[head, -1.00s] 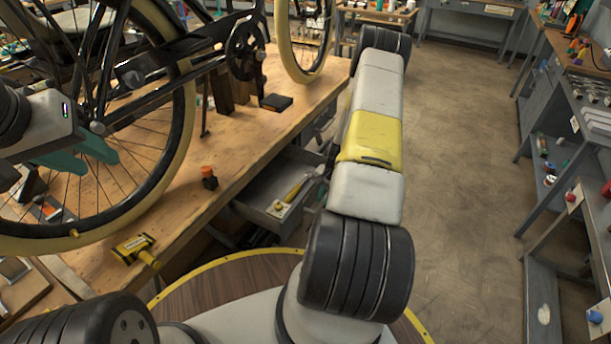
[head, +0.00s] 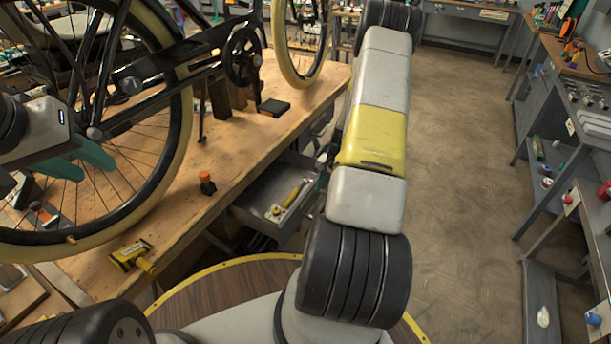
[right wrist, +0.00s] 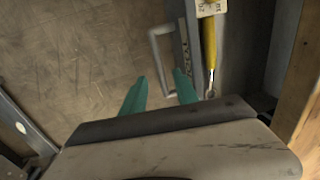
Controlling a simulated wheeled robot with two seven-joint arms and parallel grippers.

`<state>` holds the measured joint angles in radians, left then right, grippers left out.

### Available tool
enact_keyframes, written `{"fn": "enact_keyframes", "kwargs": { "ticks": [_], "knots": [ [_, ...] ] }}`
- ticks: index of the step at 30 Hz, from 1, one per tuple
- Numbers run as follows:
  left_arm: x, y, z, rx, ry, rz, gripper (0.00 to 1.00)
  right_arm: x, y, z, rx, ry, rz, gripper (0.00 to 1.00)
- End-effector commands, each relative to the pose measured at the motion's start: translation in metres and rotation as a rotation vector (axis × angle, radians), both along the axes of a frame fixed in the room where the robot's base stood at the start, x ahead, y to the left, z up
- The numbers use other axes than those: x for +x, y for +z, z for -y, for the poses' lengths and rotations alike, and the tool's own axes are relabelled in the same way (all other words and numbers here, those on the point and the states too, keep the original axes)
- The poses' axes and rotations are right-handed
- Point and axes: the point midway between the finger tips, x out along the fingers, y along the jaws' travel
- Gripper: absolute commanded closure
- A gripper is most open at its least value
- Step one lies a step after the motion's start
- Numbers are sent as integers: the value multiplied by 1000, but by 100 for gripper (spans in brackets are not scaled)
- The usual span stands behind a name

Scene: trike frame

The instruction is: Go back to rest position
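My left gripper (head: 98,166) is at the left of the head view, in front of the bike wheel (head: 178,135). Its two teal fingers are apart, and I see nothing held between them. My right arm reaches forward over the bench's right side in the head view; its gripper is hidden there. In the right wrist view my right gripper (right wrist: 160,75) has its teal fingers apart and empty. The grey drawer handle (right wrist: 154,52) shows just beyond and between the fingertips; I see no grip on it.
The drawer (head: 246,213) stands open under the wooden bench, with a yellow-handled tool (head: 291,194) inside, also in the right wrist view (right wrist: 209,45). A yellow-black tool (head: 130,254) and an orange-topped item (head: 206,182) sit on the bench. Open floor (head: 460,170) lies to the right.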

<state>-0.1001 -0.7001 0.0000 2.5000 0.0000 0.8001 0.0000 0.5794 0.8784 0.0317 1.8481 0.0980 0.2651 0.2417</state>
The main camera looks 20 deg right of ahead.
Motion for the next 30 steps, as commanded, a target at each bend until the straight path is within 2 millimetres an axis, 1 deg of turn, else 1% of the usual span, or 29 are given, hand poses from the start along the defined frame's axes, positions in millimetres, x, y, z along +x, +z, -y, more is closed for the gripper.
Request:
{"fn": "enact_keyframes", "kwargs": {
  "ticks": [3,16,17,19,20,23,24,26,27,29,30],
  "knots": [
    [0,0,0,0,0,0,64,-1,5,1,-1,0,1,64],
    [0,0,0,0,0,0,64,-1,6,1,-1,0,1,64],
    [0,0,0,0,0,0,64,0,7,0,-1,2,2,64],
    [0,0,0,0,0,0,64,3,17,-2,-5,13,9,64],
    [0,0,0,0,0,0,64,5,24,-4,-9,22,14,64],
    [0,0,0,0,0,0,64,14,65,-15,-27,76,45,64],
    [0,0,0,0,0,0,64,17,87,-23,-35,106,59,64],
    [0,0,0,0,0,0,64,20,123,-36,-51,156,86,64],
    [0,0,0,0,0,0,64,20,148,-46,-61,190,102,64],
    [0,0,0,0,0,0,64,17,182,-61,-75,241,127,64],
    [0,0,0,0,0,0,64,14,204,-72,-85,276,144,64]
  ]
}}
